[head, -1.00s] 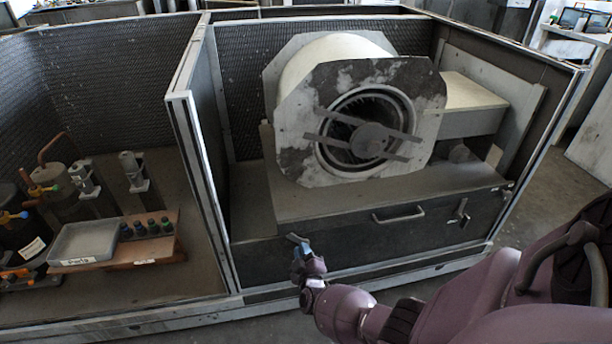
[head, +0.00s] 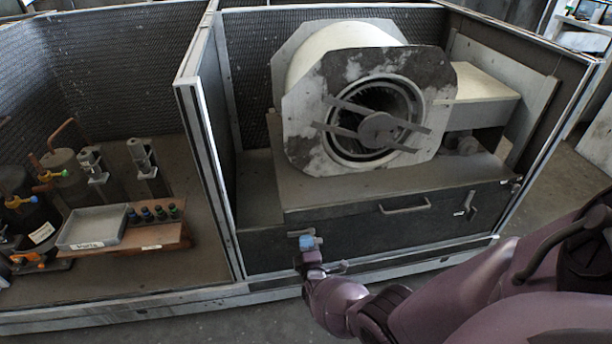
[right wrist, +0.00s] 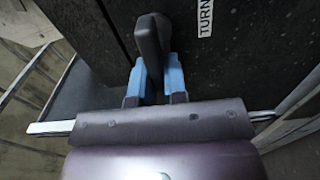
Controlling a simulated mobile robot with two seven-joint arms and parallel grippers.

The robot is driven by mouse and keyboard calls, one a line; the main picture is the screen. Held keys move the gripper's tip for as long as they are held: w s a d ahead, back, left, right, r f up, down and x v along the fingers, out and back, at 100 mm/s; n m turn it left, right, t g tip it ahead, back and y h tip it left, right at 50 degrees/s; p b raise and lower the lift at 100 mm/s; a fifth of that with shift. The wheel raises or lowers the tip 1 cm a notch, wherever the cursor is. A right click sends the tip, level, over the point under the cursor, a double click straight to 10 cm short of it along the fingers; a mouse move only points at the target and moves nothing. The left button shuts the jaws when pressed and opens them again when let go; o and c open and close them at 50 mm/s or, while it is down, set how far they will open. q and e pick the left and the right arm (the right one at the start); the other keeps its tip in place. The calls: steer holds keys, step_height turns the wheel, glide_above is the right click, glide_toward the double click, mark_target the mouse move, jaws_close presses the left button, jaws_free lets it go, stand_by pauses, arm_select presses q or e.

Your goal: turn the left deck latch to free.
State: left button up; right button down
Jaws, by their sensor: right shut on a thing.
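The left deck latch (right wrist: 150,42) is a dark lever on the dark deck front. In the right wrist view its lower end sits between the blue fingertips of my right gripper (right wrist: 157,86). The gripper is shut on it. In the head view my right gripper (head: 307,244) is at the left end of the deck front (head: 350,225), and it mostly hides the latch there. The latch's exact angle is hard to tell in the head view. My left gripper is not in view.
A "TURN" label (right wrist: 205,18) is beside the latch. A deck handle (head: 405,207) and a second latch (head: 466,206) are farther right. The blower housing (head: 365,105) stands on the deck. A divider post (head: 205,170) is close left, with a grey parts tray (head: 95,228) beyond it.

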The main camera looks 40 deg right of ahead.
steer(key=shift+f+n, duration=0.15)
steer(key=shift+n, duration=0.25)
steer(key=c, duration=1.2)
jaws_free()
steer(key=shift+o, duration=0.2)
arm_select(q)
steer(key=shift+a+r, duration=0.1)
arm_select(e)
steer(key=shift+s, duration=0.1)
